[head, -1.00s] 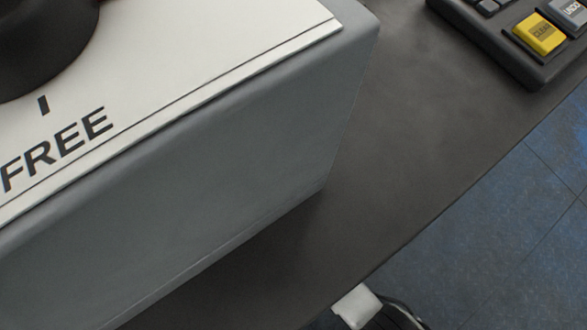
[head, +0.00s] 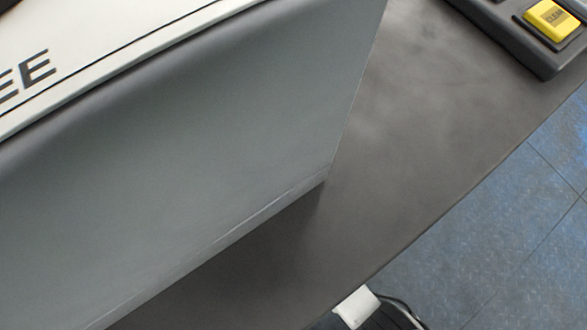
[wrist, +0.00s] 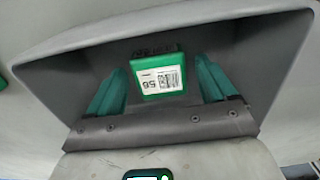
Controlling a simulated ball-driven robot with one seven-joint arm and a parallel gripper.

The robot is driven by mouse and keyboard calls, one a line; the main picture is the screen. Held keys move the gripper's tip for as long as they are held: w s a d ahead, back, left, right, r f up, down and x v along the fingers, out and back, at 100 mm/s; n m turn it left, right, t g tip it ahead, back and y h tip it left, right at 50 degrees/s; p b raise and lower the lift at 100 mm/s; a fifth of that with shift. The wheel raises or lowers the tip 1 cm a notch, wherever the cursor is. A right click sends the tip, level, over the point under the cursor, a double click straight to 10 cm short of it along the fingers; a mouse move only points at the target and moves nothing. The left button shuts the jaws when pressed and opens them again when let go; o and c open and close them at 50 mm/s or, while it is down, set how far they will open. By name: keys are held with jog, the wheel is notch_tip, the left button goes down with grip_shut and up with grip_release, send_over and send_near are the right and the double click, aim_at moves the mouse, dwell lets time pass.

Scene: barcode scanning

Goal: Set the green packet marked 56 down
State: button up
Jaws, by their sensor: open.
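In the wrist view the green packet (wrist: 147,94), with a white label reading 56, lies in a grey bin or tray (wrist: 70,42). It sits between the two green fingers of my gripper (wrist: 160,78), with a visible gap on each side. My gripper is open and does not hold the packet. Dark lettering, partly hidden, shows just above the packet. The head view shows neither the packet nor the gripper's fingers.
In the head view a large grey box (head: 200,160) with a white lettered top stands on a dark counter (head: 410,130). A keypad with a yellow key (head: 552,18) is at the upper right. Blue floor (head: 500,240) lies beyond the counter's edge.

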notch_tip(320, 180, up, 12)
jog(key=p, duration=0.6)
jog(key=shift+r, duration=0.15)
jog(key=s+d+r+m, duration=0.2)
jog(key=d, duration=0.7)
jog(key=s+d+r+m, duration=0.2)
jog(key=d+r, duration=0.1)
jog(key=d, duration=0.5)
jog(key=s+d+r+m+t, duration=0.1)
jog(key=s+d+r+m, duration=0.2)
jog(key=s+d+r, duration=0.4)
jog(key=s+d, duration=0.2)
jog(key=shift+s+d+r, duration=0.3)
jog(key=shift+d, duration=0.1)
